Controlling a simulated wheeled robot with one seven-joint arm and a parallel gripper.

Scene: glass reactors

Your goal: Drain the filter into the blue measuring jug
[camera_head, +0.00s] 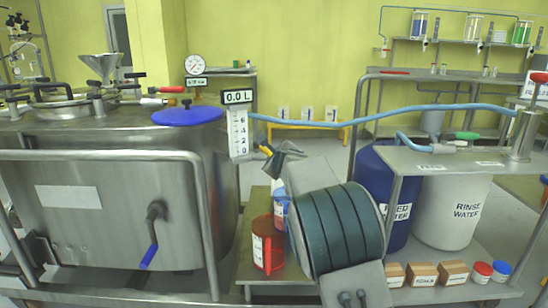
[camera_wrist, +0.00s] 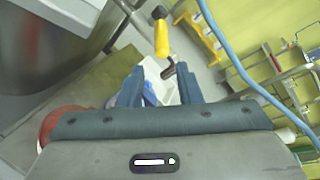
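My gripper (camera_wrist: 160,80) is open and empty, its two dark teal fingers spread apart. A valve with a yellow handle (camera_wrist: 160,38) and dark metal stem lies just ahead of the fingertips, apart from them; the yellow handle also shows in the head view (camera_head: 265,151). A blue jug with a white label (camera_head: 280,212) stands below my gripper, partly hidden behind the red jug and my arm. In the wrist view, something blue and white (camera_wrist: 158,90) shows between the fingers, mostly covered. A level scale (camera_head: 238,132) under a "0.0 L" display (camera_head: 237,97) stands above the valve.
A red jug (camera_head: 267,246) stands in front of the blue one. A large steel vessel (camera_head: 100,215) with a blue-handled valve (camera_head: 149,256) fills the left. A blue hose (camera_head: 400,110) runs to the right. Blue (camera_head: 400,225) and white (camera_head: 452,215) drums and small boxes (camera_head: 424,272) stand at right.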

